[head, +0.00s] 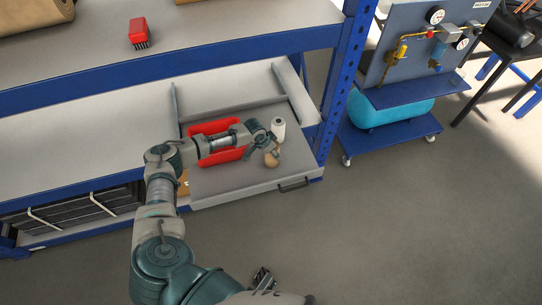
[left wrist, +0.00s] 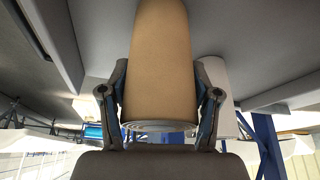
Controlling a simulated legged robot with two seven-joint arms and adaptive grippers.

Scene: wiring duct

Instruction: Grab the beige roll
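The beige roll (head: 272,159) stands near the front right of the pulled-out grey drawer in the head view. It fills the middle of the left wrist view (left wrist: 160,60), its ringed end facing the camera. My left gripper (head: 269,148) is over its upper end, with one finger on each side. In the left wrist view, the fingertips (left wrist: 160,80) lie against both sides of the roll with no clear gap. My right gripper (head: 263,278) shows small and dark at the bottom of the head view; its finger opening is not clear.
A white roll (head: 278,128) stands just behind the beige roll, and a red bin (head: 215,152) is to the left. The drawer (head: 235,181) has dividers and a dark front handle (head: 294,184). A blue post (head: 342,85) rises on the right.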

